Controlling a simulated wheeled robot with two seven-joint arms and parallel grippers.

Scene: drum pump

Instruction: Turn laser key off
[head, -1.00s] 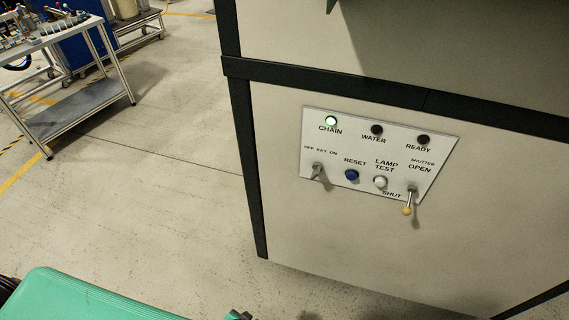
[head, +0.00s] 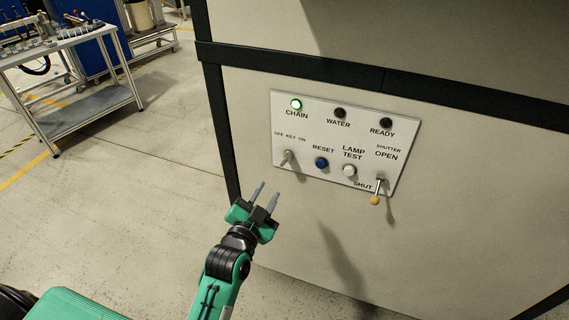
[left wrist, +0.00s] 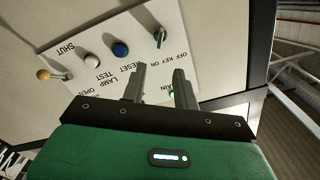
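The laser key (head: 287,157) is a small grey key switch at the lower left of the white control panel (head: 318,176), under the label "OFF KEY ON". It also shows in the left wrist view (left wrist: 160,38), upside down, beyond my fingertips. Its exact turn position is hard to read. My left gripper (head: 267,191) is open and empty, below and left of the key, apart from the panel. Its two fingers also show in the left wrist view (left wrist: 158,82). My right gripper is not in view.
The panel carries a lit green CHAIN lamp (head: 296,104), a blue RESET button (head: 321,162), a white LAMP TEST button (head: 349,170) and a shutter lever (head: 377,190) tilted down. A trolley (head: 88,104) stands at the back left. The floor between is clear.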

